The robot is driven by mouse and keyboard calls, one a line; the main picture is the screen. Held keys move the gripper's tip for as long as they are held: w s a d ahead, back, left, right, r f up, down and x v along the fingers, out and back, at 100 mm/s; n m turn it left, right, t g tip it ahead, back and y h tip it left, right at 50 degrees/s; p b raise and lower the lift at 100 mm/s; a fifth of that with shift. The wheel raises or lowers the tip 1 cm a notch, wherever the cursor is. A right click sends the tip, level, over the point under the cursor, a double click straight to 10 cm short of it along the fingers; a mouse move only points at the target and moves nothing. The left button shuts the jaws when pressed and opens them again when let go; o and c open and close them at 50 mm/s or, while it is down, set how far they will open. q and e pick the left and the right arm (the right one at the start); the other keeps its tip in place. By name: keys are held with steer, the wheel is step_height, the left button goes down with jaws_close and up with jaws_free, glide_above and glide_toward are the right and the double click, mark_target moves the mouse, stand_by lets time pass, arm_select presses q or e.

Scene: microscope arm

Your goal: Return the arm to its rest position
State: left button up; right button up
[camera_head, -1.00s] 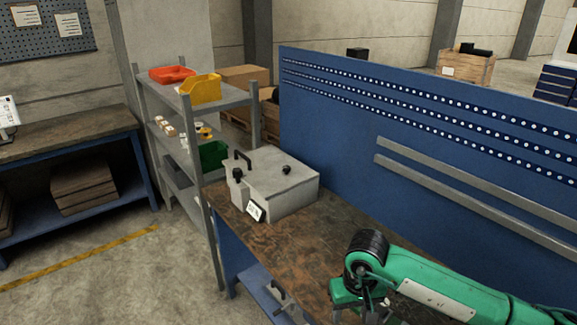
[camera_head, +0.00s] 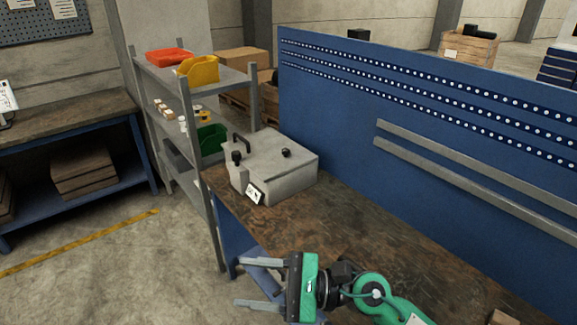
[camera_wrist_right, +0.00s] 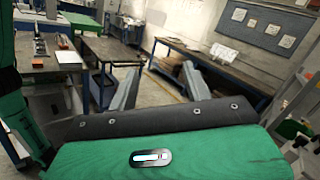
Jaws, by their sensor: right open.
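My right arm (camera_head: 372,290) is green with dark joints and reaches in from the bottom right of the head view, over the workbench. Its gripper (camera_head: 238,282) points left, with two grey fingers spread wide apart past the bench's front edge. Nothing is between the fingers. The open fingers also show in the right wrist view (camera_wrist_right: 160,82), with only distant floor and furniture beyond them. My left gripper is not in view.
A grey box (camera_head: 282,170) with black handle and knobs stands on the brown workbench (camera_head: 350,225) near its left end. A blue perforated panel (camera_head: 330,120) rises behind. A metal shelf (camera_head: 225,82) with bins stands left. Part of a brown block (camera_head: 502,318) shows bottom right.

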steer(key=w+d+r+m+t+h, duration=0.2)
steer(key=w+d+m+t+h, duration=0.3)
steer(key=m+t, duration=0.7)
steer(key=w+d+r+m+t+h, duration=0.1)
steer(key=w+d+m+t+h, duration=0.15)
steer(key=d+m+t, duration=0.95)
steer(key=s+d+f+m+g+h, duration=0.1)
steer(key=d+f+m+g+h, duration=0.4)
steer(key=f+m, duration=0.5)
steer(key=s+d+f+m+g+h, duration=0.2)
steer(key=d+f+m+g+h, duration=0.4)
steer(key=m, duration=0.8)
steer(key=s+f+m+g, duration=0.5)
steer(key=s+f, duration=0.2)
steer(key=s, duration=0.2)
steer(key=s+f+m+g, duration=0.4)
steer(key=s+f+g, duration=0.15)
steer(key=s, duration=0.45)
step_height(320, 180, down, 33)
steer(key=s+d+f+g, duration=0.1)
steer(key=s+d+f, duration=0.1)
steer(key=s+f, duration=0.7)
steer(key=s+d+f+g, duration=0.1)
steer(key=s+d+f, duration=0.1)
steer(key=s+f, duration=0.7)
steer(key=shift+s+h, duration=0.45)
steer(key=shift+s, duration=0.1)
